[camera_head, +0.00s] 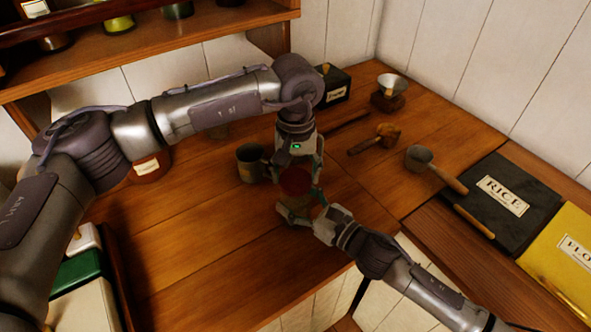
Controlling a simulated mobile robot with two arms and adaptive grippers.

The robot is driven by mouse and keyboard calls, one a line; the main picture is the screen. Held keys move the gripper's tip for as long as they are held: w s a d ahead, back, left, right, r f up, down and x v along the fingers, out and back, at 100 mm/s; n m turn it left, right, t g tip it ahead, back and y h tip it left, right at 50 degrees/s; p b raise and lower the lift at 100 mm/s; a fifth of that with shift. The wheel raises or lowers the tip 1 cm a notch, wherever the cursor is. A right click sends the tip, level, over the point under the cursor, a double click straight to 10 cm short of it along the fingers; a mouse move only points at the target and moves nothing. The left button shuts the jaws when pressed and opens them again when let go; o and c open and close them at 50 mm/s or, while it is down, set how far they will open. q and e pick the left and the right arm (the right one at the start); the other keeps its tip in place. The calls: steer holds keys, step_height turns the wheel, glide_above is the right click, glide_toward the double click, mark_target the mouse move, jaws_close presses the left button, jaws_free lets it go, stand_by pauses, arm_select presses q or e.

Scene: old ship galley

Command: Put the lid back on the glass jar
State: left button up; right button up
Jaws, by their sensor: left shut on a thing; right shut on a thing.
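A round reddish-brown lid (295,181) shows near the middle of the counter, between the fingers of my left gripper (297,176). My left gripper reaches down from above and is shut on the lid. My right gripper (299,206) comes in from the lower right, just below the lid in the picture, and is shut on what seems to be the glass jar. The jar is almost wholly hidden by the lid and the fingers. I cannot tell whether the lid touches the jar's rim or hovers above it.
A dark mug (250,163) stands just left of the grippers. A wooden scoop (387,135), a metal ladle (419,158) and a small grinder (388,92) lie or stand to the right. A black RICE box (500,208) is farther right.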

arm_select(q)
steer(key=shift+f, duration=0.5)
stand_by(0.3)
steer(key=m, duration=0.5)
steer(key=shift+d, duration=0.1)
steer(key=m, duration=0.4)
steer(key=shift+s+d+m, duration=0.1)
steer(key=shift+m, duration=0.3)
steer(key=o, duration=0.8)
